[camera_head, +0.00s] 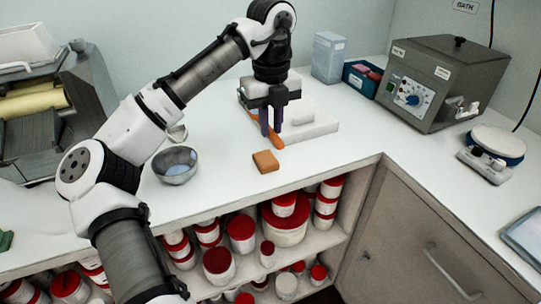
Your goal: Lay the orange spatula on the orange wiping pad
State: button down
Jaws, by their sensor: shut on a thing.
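The orange spatula (277,142) shows as a thin orange strip at my gripper, partly hidden behind its fingers. My gripper (271,131) points straight down and is shut on the spatula, low over the white counter. The orange wiping pad (265,161) is a small block lying flat on the counter, just in front of the spatula's near end. The spatula's near end looks apart from the pad. I cannot tell how high the spatula is above the counter.
A white slab (318,122) lies just right of my gripper. A metal bowl (175,165) stands to the left. A grey bath unit (440,80) and a small round-topped device (495,145) stand right. The counter's front edge runs close before the pad; red-lidded jars fill shelves below.

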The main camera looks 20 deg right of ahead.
aim_at(271, 166)
notch_tip(271, 166, down, 9)
jog(key=shift+r, duration=0.2)
dwell(0.3)
jog(key=c, duration=1.4)
grip_release()
jog(key=shift+o, duration=0.2)
notch_tip(271, 166, up, 12)
jog(key=shift+r, duration=0.1)
